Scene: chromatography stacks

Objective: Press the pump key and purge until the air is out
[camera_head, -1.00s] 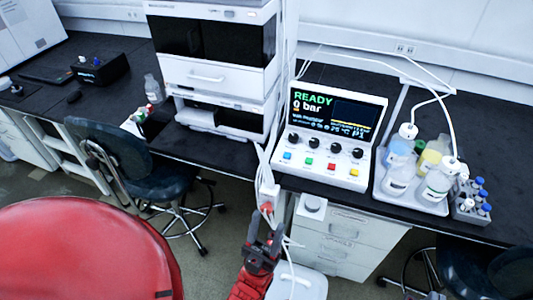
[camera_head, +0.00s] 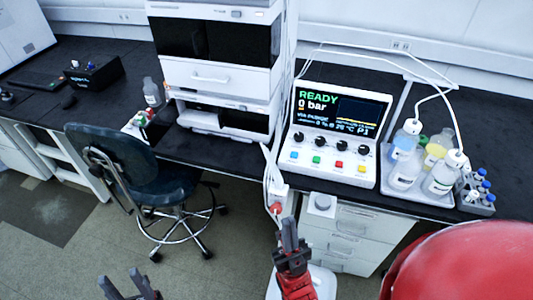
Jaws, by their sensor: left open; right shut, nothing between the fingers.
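The white control unit (camera_head: 330,178) stands on the bench; its screen (camera_head: 338,112) reads READY and 0 bar. Below the screen are a row of black knobs and a row of coloured keys: blue (camera_head: 294,155), green (camera_head: 316,159), red (camera_head: 339,164) and yellow (camera_head: 361,169). Which one is the pump key is too small to read. A red knob (camera_head: 276,208) sits on a white fitting left of the unit, by hanging tubing. My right gripper (camera_head: 289,228) is shut and empty, below the red knob in the picture. My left gripper (camera_head: 126,282) is open and empty at the bottom left.
Solvent bottles (camera_head: 404,172) with white tubing stand in a tray (camera_head: 384,186) right of the unit. A vial rack (camera_head: 478,204) is beside it. The instrument stack (camera_head: 215,75) stands to the left. A blue chair (camera_head: 120,160) stands before the bench at left.

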